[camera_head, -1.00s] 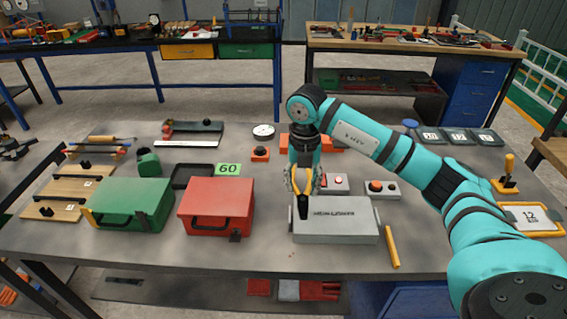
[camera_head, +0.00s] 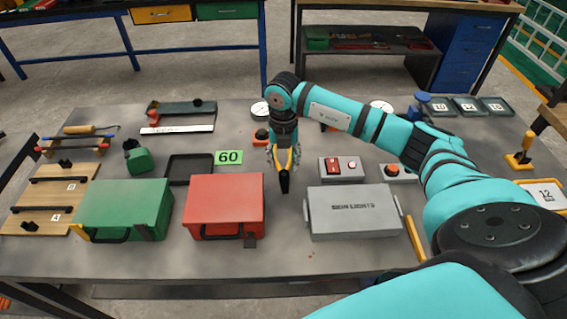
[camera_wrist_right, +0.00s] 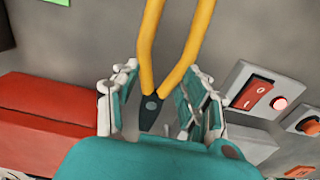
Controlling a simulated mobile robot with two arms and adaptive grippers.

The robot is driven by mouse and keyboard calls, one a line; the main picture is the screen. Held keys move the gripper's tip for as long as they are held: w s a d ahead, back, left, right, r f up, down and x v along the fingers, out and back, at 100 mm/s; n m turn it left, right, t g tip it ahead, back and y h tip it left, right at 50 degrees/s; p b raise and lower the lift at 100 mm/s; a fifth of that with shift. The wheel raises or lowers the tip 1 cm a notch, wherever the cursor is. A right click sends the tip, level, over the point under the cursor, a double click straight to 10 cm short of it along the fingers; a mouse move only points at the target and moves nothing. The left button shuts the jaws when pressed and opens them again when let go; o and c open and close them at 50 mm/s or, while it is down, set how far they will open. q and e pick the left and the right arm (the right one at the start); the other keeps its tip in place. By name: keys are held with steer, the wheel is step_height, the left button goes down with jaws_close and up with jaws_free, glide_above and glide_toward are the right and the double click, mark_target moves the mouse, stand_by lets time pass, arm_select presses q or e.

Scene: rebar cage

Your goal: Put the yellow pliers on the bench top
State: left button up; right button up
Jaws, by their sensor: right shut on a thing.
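The yellow pliers (camera_wrist_right: 186,55) have yellow handles and a dark pivot and jaws. My right gripper (camera_head: 283,158) is shut on them, with its fingers on either side of the dark pivot in the right wrist view (camera_wrist_right: 157,105). In the head view the pliers (camera_head: 284,181) hang with a dark end downward, over the gap between the red case (camera_head: 225,203) and the grey case (camera_head: 353,212). The grey bench top (camera_head: 285,258) lies below; I cannot tell whether the pliers touch it. My left gripper is out of view.
A green case (camera_head: 125,208) stands left of the red case. A box with a red switch (camera_head: 340,168) and a red-button box (camera_head: 397,173) stand to the right of the gripper. A yellow bar (camera_head: 414,240) lies beside the grey case.

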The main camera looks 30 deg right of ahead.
mark_target(283, 167)
step_height(283, 167, down, 3)
steer(key=shift+r, duration=0.1)
steer(key=o, duration=1)
steer(key=shift+c, duration=0.2)
steer(key=o, duration=0.4)
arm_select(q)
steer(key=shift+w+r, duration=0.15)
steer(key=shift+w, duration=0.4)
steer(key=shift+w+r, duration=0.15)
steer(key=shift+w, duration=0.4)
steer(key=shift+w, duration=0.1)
